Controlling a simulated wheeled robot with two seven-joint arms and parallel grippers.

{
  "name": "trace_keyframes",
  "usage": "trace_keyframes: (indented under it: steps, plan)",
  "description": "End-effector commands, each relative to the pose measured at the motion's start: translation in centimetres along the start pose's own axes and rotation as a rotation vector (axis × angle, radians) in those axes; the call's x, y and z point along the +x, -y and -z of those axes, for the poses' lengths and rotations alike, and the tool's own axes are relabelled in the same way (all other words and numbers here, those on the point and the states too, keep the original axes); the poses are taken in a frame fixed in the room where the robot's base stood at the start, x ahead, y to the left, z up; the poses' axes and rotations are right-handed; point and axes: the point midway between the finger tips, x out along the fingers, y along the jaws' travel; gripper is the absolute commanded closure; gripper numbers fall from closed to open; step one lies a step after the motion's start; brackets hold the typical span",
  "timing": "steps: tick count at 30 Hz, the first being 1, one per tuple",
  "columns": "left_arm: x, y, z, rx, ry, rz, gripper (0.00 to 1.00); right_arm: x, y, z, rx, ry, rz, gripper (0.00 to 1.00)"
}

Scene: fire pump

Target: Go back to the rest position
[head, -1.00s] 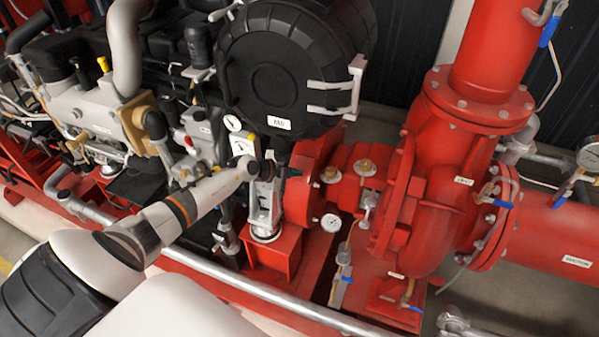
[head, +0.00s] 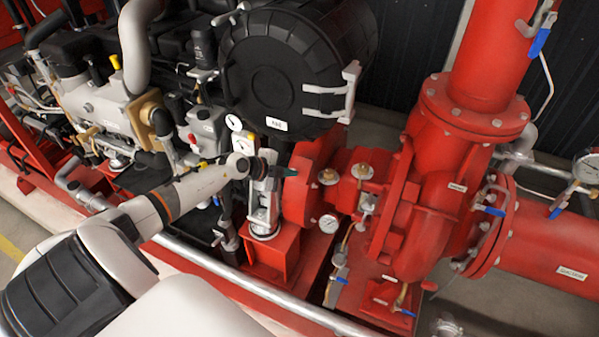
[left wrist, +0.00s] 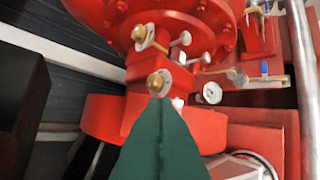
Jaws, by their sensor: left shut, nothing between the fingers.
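My left arm reaches in from the left in the head view. Its gripper (head: 288,170) points right, in front of the engine end and near the red coupling housing (head: 302,190). In the left wrist view its dark green fingers (left wrist: 158,102) are together with nothing between them. Beyond their tips are a brass fitting (left wrist: 158,84) and red pump casing. I cannot tell whether the tips touch anything. My right gripper is in neither view.
A black round air filter housing (head: 270,70) hangs above the gripper. The red pump (head: 425,215) stands to the right, with blue-handled valves and a gauge (head: 588,167). A grey rail (head: 250,290) runs along the front. Bare floor shows at lower right (head: 500,300).

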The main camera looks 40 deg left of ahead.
Motion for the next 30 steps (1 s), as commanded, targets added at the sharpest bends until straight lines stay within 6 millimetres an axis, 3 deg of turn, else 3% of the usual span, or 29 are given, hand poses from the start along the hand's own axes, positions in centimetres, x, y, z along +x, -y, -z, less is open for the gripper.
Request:
trace_keyframes:
  steps: [4, 9, 21, 23, 26, 30]
  plan:
    - [-2.5, 0.1, 0.3, 0.003, 0.000, 0.003, 1.00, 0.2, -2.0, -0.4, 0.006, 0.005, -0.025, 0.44]
    - [-4.2, 0.1, 0.5, 0.000, 0.000, 0.002, 1.00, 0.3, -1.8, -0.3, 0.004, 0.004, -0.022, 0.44]
    - [-4.5, 0.6, 0.7, -0.019, 0.007, -0.003, 1.00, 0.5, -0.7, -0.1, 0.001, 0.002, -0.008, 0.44]
    - [-3.8, 2.0, 1.2, -0.056, 0.015, -0.011, 1.00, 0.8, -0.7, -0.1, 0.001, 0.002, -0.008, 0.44]
    - [-1.6, 6.3, 3.0, -0.175, 0.025, -0.047, 1.00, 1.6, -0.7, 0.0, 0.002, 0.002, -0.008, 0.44]
    - [1.5, 15.6, 6.4, -0.397, -0.034, -0.112, 1.00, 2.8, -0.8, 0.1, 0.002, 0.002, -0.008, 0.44]
